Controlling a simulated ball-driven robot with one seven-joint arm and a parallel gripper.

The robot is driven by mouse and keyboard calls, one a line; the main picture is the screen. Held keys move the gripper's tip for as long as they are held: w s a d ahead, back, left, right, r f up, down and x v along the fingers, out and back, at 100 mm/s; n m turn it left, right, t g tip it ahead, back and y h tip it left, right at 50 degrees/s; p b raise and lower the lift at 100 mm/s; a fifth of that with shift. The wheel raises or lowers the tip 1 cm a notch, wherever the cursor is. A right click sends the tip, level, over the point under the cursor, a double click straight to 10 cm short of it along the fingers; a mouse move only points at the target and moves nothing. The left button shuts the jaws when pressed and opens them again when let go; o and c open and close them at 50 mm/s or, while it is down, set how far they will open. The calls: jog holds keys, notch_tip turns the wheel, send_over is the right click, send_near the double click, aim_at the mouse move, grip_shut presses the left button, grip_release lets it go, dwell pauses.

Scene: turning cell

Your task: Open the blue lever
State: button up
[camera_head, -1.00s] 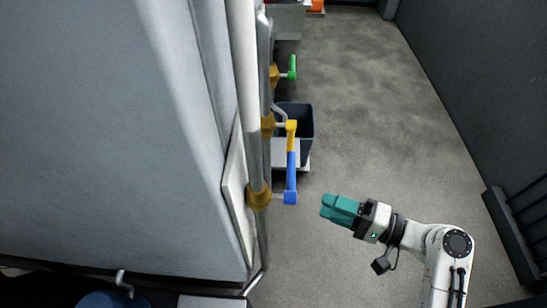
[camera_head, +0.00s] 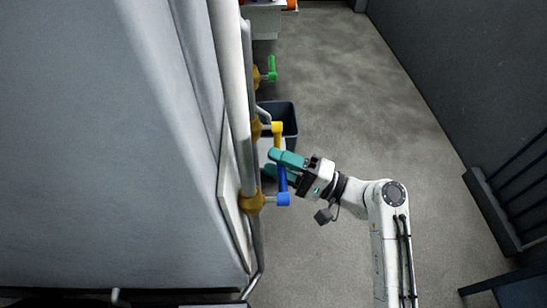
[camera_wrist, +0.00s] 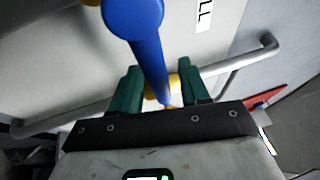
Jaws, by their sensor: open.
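The blue lever (camera_head: 282,182) is on a brass valve body (camera_head: 252,203) on the vertical pipe beside the grey cabinet. Its handle extends away from its hub, toward the yellow lever. My gripper (camera_head: 277,165), with green fingers, is at the blue handle, one finger on the far side of it in the head view. In the wrist view, the blue lever (camera_wrist: 148,45) passes between the two open green fingers (camera_wrist: 158,88), its round hub at the top. Gaps show on both sides, so the fingers do not appear closed on it. The handle's far end is partly hidden.
A yellow lever (camera_head: 277,128) is just beyond the blue one, and a green lever (camera_head: 272,68) is farther along the pipe. A dark bin (camera_head: 287,113) stands on the floor behind. Open floor (camera_head: 345,90) lies to the right, with a railing (camera_head: 510,195) at the far right.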

jog(key=shift+w+a+r, duration=0.15)
jog(key=shift+w+a, duration=0.1)
jog(key=shift+a, duration=0.3)
jog(key=shift+c, duration=0.3)
grip_shut()
